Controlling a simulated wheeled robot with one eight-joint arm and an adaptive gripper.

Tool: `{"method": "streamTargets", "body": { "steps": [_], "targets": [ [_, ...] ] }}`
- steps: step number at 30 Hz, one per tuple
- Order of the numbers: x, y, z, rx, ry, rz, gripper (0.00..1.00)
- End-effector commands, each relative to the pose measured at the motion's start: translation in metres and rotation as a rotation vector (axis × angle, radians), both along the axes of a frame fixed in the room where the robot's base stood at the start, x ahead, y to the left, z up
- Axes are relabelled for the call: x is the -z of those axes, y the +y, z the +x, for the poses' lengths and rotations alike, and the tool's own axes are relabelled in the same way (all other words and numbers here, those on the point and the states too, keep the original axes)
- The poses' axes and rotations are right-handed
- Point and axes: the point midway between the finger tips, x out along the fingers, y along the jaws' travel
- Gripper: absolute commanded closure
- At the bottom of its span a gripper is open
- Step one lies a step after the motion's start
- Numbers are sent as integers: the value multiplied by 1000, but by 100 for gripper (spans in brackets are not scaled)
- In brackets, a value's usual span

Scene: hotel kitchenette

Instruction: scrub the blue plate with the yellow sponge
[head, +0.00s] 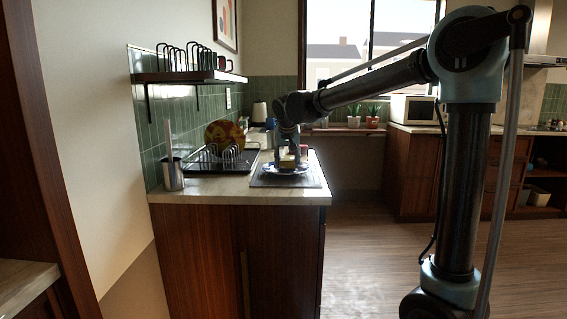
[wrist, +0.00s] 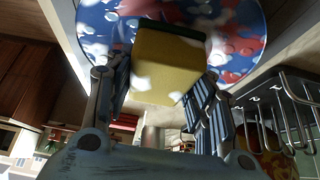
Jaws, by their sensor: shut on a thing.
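The yellow sponge (wrist: 165,65) with a dark top layer is held between the fingers of my gripper (wrist: 165,85) in the wrist view. In the head view the sponge (head: 287,160) is a small pale yellow patch under my gripper (head: 288,150). The blue plate (wrist: 95,35), with red and white blotches, lies right behind the sponge. In the head view the plate (head: 273,171) lies on a grey mat on the counter. The sponge is at the plate; I cannot tell if they touch.
The mat (head: 312,181) lies near the counter's right edge. To its left stand a black dish rack (head: 205,165) holding a patterned red-yellow plate (head: 222,136), and a metal cup (head: 172,175). A wall shelf (head: 190,77) with wire racks hangs above. Floor is clear on the right.

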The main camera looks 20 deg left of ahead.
Motion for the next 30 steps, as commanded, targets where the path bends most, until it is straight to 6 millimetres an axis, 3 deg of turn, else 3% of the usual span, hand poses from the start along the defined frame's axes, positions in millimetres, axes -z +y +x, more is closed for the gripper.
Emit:
{"method": "streamTargets", "body": {
  "steps": [6, 10, 30],
  "targets": [
    [-1, -16, 4, 1, -1, 0, 77],
    [-1, -15, 4, 0, -1, 0, 77],
    [2, 25, -6, 0, -1, 0, 77]
  ]
}}
